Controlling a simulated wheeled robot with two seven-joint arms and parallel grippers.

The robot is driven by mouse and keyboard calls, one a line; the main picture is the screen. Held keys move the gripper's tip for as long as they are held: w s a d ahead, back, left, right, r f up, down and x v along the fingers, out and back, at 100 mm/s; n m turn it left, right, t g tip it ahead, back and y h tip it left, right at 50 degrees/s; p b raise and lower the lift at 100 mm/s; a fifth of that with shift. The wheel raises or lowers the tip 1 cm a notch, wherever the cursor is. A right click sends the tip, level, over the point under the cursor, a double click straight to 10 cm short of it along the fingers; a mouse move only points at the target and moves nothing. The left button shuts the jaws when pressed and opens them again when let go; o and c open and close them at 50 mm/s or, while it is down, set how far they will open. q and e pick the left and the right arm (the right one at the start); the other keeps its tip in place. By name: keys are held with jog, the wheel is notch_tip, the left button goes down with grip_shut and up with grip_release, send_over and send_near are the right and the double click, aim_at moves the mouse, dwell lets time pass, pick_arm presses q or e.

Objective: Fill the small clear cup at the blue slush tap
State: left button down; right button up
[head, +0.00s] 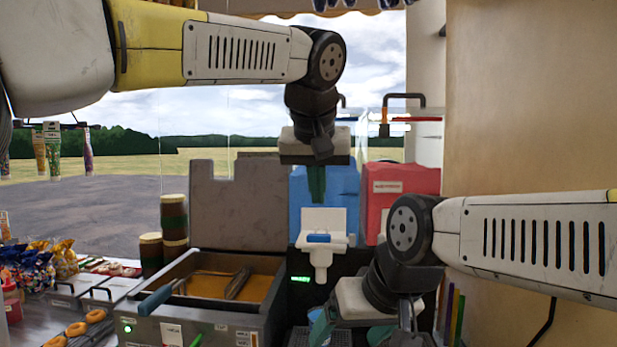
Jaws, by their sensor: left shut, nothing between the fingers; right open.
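The blue slush tap is a white block (323,218) with a blue lever (318,238) and a white spout (320,268) pointing down. It sits on the front of the blue slush tank (345,190). My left gripper (316,185) is shut and empty, hanging fingers down in front of the blue tank, above the tap lever in the picture. My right gripper (350,331) is open, low and to the right below the spout; its green fingers are partly covered by its own body. I cannot make out the small clear cup; the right gripper and arm hide part of that area.
A red slush tank (400,188) stands right of the blue one. A fryer (230,293) with yellow oil and a basket handle is left of the tap. A wall closes the right side.

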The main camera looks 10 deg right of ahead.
pick_arm(q)
jog(key=v, duration=0.3)
jog(key=shift+r, duration=0.35)
jog(key=s+a+f+g, duration=0.1)
jog(key=a+f, duration=0.4)
jog(key=a, duration=0.3)
jog(key=s+a+f, duration=0.1)
jog(key=a+f, duration=0.4)
jog(key=a, duration=0.3)
jog(key=s+a+f+n, duration=0.1)
jog(key=s+a+f, duration=0.3)
jog(key=f, duration=0.3)
jog(key=s+a+f+n, duration=0.1)
jog(key=s+a+f, duration=0.4)
jog(key=f, duration=0.2)
jog(key=shift+a+n, duration=0.25)
jog(key=shift+n, duration=0.05)
jog(key=shift+r, duration=0.1)
